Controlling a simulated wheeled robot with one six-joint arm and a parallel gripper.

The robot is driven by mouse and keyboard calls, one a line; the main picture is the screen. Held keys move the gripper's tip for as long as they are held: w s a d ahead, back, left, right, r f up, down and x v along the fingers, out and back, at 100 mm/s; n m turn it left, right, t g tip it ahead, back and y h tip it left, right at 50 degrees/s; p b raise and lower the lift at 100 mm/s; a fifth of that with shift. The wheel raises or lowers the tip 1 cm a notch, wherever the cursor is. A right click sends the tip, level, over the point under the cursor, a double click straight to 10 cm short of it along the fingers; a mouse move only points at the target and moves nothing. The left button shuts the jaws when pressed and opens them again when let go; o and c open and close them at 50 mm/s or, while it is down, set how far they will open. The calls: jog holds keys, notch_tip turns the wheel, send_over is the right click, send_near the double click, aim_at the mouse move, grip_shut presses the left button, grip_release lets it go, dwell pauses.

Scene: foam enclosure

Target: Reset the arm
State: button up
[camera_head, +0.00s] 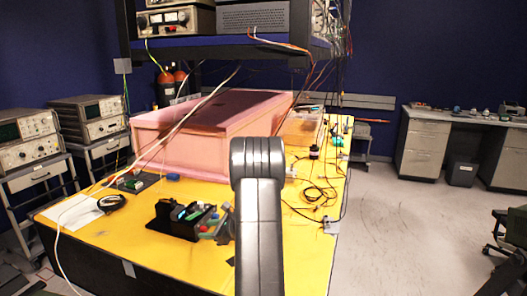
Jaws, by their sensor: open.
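My own arm (258,215) rises upright in the middle of the head view, in front of the yellow table. Its rounded grey joint (257,158) is at the top and overlaps the front of the pink foam enclosure (185,148). My gripper does not show in this view, so its fingers and anything near them cannot be seen. The arm hides part of the table behind it.
The yellow table (150,240) carries a black holder with small coloured parts (180,218), loose black cables (318,192) and a white sheet (75,212). A shelf (222,44) with instruments hangs above. Oscilloscopes (28,140) stand left. Open floor (400,220) lies right.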

jog(key=n+t+b, duration=0.1)
jog(key=n+b, duration=0.1)
jog(key=b, duration=0.2)
jog(key=f+n+t+b, duration=0.1)
jog(key=n+t+b, duration=0.1)
jog(key=b, duration=0.2)
jog(key=shift+s+a+n, duration=0.1)
jog(key=shift+s+n, duration=0.1)
jog(key=shift+n, duration=0.2)
jog(key=shift+s+d+r+b, duration=0.15)
jog(key=shift+d+r+b, duration=0.1)
jog(key=shift+r+b, duration=0.05)
jog(key=b+v, duration=0.1)
jog(key=v, duration=1.1)
jog(key=shift+s+r, duration=0.25)
jog(key=shift+s, duration=0.1)
